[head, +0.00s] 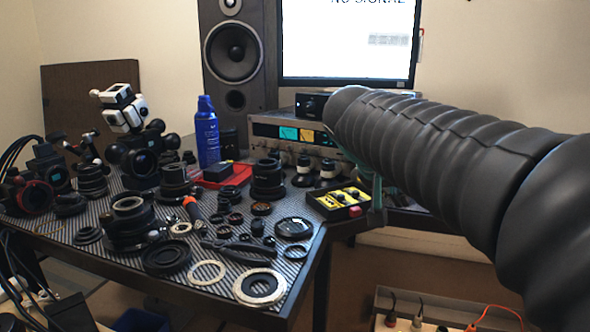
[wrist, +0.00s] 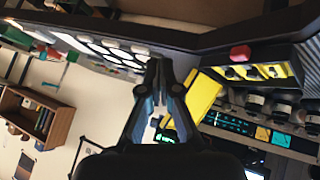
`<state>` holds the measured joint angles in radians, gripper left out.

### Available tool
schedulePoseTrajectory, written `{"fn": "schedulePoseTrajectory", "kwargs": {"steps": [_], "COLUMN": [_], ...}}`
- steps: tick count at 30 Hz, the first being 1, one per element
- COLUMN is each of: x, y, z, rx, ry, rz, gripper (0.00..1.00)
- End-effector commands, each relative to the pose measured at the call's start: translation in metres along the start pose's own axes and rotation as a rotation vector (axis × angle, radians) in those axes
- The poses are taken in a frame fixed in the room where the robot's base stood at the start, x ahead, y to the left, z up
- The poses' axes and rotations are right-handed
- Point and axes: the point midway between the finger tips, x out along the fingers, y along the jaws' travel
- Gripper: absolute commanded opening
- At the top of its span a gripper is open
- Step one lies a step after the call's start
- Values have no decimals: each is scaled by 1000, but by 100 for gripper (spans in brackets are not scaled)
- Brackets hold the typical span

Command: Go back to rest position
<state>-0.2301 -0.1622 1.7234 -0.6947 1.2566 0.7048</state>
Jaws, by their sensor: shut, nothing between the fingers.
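My arm, in a ribbed black sleeve, reaches in from the right in the head view. Its end is by the table's right edge, and the gripper itself is mostly hidden there. In the wrist view my gripper (wrist: 159,72) points up the picture with its fingers together and nothing between them. A yellow and black box with a red knob (head: 338,203) stands at the table's right corner, close to my arm's end. It also shows at the right of the wrist view (wrist: 262,72).
The table (head: 110,262) is crowded with lens parts, rings and tools. A blue spray can (head: 207,132), an instrument with lit screens (head: 295,134), a speaker (head: 235,50) and a monitor (head: 345,35) stand at the back. A power strip (head: 440,312) lies low at the right.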

Motion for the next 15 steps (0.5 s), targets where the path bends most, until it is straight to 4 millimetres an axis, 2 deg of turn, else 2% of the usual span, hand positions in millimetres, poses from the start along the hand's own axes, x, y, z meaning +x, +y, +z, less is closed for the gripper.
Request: {"fn": "schedulePoseTrajectory", "kwargs": {"steps": [1,6,12,15], "x": [0,4,7,9], "y": [10,20,20,16], "z": [23,100,190,226], "rx": [-27,-121,-187,-203], "ry": [-27,-98,-130,-129], "rz": [-40,-196,-377,-449], "gripper": [0,0,0,0]}}
